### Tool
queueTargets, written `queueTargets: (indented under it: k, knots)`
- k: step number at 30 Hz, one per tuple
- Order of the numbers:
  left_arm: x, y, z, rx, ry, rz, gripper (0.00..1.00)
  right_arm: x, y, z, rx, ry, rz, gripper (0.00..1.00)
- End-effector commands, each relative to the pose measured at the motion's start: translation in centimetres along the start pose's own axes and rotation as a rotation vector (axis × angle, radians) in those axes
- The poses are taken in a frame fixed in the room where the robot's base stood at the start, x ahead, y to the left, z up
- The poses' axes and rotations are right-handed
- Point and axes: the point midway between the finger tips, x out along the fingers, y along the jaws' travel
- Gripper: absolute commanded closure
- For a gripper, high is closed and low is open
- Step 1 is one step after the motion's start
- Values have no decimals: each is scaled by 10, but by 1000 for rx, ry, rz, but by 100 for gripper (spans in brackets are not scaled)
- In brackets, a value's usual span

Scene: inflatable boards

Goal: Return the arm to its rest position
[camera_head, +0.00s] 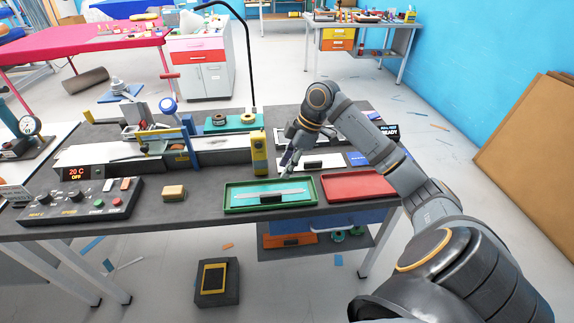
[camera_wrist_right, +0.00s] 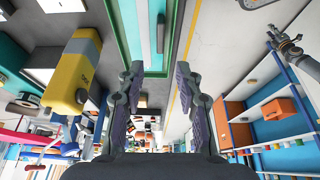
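My right arm (camera_head: 375,140) reaches in from the lower right over the dark workbench (camera_head: 150,215). My right gripper (camera_head: 288,160) hangs above the bench, behind the green tray (camera_head: 228,206) and to the right of the yellow block-like thing (camera_head: 259,152). In the right wrist view my right gripper (camera_wrist_right: 158,85) has its two fingers apart with nothing held between them. The green tray (camera_wrist_right: 122,30) and the yellow thing (camera_wrist_right: 75,72) also show there. A flat grey strip (camera_head: 268,197) lies in the green tray.
A red tray (camera_head: 358,186) lies right of the green one. A control box (camera_head: 80,202) showing "20 C OFF" stands at the left, near a tan block (camera_head: 174,192). A thin black lamp post (camera_head: 248,60) rises behind.

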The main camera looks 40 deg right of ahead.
Motion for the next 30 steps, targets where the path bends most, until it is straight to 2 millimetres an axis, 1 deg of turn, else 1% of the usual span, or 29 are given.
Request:
queueTargets:
  k: [14,17,19,20,23,24,25,27,30]
  knots:
    - [0,0,0,0,0,0,60,-1,0,0,1,0,-1,65]
    - [0,0,0,0,0,0,60,2,-1,0,3,-2,-2,65]
    - [0,0,0,0,0,0,60,18,-8,1,18,-16,-4,65]
    - [0,0,0,0,0,0,60,30,-14,2,29,-27,-4,65]
    - [0,0,0,0,0,0,60,87,-48,7,103,-72,13,65]
    - [0,0,0,0,0,1,60,110,-65,9,146,-88,30,65]
    - [0,1,0,0,0,1,60,124,-78,10,179,-96,44,65]
    - [0,1,0,0,0,1,60,148,-104,13,258,-105,85,65]
    - [0,1,0,0,0,1,60,167,-134,18,368,-110,141,65]
